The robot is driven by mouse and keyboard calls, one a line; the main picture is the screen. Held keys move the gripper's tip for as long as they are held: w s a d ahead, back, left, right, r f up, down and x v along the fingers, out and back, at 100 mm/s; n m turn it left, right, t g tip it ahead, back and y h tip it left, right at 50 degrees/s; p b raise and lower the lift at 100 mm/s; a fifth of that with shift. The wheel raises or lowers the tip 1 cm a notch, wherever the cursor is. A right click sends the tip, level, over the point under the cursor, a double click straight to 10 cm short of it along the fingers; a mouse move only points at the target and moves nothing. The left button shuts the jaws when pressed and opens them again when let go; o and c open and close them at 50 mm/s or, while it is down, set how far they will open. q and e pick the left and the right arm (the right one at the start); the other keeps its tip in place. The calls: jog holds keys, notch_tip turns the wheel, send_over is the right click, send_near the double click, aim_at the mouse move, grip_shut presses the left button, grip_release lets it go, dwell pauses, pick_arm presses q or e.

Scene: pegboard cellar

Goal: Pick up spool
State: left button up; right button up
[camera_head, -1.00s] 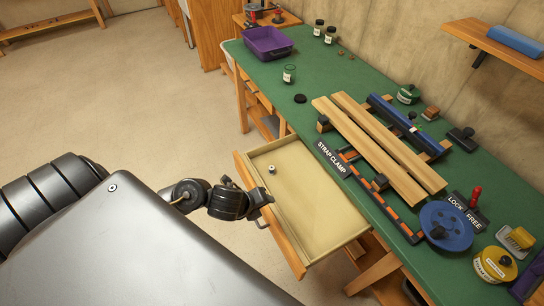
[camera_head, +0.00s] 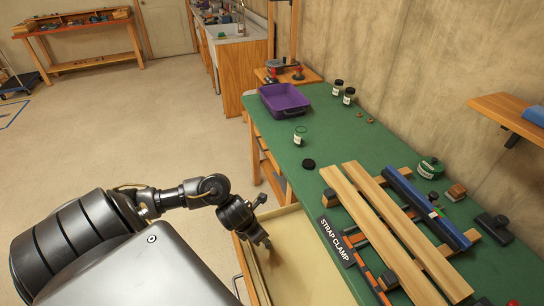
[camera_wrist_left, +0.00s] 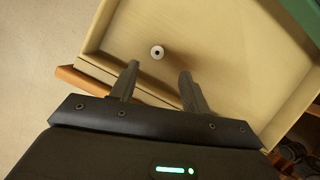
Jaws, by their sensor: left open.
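The spool (camera_wrist_left: 157,52) is a small pale round piece with a dark centre hole. It lies on the floor of the open drawer (camera_wrist_left: 225,45) in the left wrist view. In the head view it does not show; my left arm and gripper cover that part of the drawer (camera_head: 315,265). My left gripper (camera_wrist_left: 159,72) is open and empty, its two fingers pointing toward the spool, which appears just beyond the fingertips and between their lines. In the head view my left gripper (camera_head: 264,222) is over the drawer's far left corner. My right gripper is not in view.
The green workbench (camera_head: 290,150) is to the right of the drawer. Open floor lies to the left.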

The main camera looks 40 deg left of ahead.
pick_arm(q)
jog(key=x, duration=0.2)
jog(key=b+x, duration=0.1)
jog(key=x, duration=0.1)
jog(key=shift+s, duration=0.3)
jog(key=shift+w+a+f, duration=0.1)
jog(key=shift+w+f, duration=0.15)
jog(key=shift+f, duration=0.1)
jog(key=shift+w+f, duration=0.15)
jog(key=shift+f, duration=0.2)
jog(key=x, duration=0.3)
jog(key=shift+w+f, duration=0.1)
jog(key=shift+f, duration=0.2)
jog(key=shift+w+f, duration=0.25)
jog(key=shift+f, duration=0.2)
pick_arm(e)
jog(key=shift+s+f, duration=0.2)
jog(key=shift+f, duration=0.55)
pick_arm(q)
grip_shut()
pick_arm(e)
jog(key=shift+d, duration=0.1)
